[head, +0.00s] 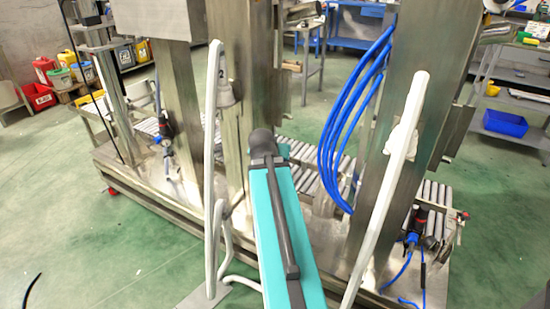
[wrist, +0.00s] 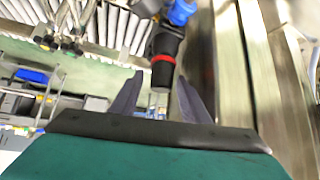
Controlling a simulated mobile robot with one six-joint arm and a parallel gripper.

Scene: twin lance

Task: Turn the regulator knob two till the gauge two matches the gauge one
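In the wrist view a black regulator knob (wrist: 164,60) with a red ring hangs below a blue regulator body (wrist: 181,11). My gripper (wrist: 158,84) is open, with its two dark fingers pointing toward the knob. The knob's end shows between the fingertips; I cannot tell whether it is within their reach, and no contact is clear. In the head view one regulator (head: 415,226) is at the lower right of the machine and another (head: 165,130) at the left. I cannot tell which one the wrist view shows. My gripper is hidden in the head view. No gauge face is readable.
The steel machine's posts (head: 385,150) stand around my arm, with blue hoses (head: 345,120) by the right post. A roller conveyor (head: 303,165) runs behind. In the wrist view a metal post (wrist: 270,80) is close on the right. Green floor is clear in front.

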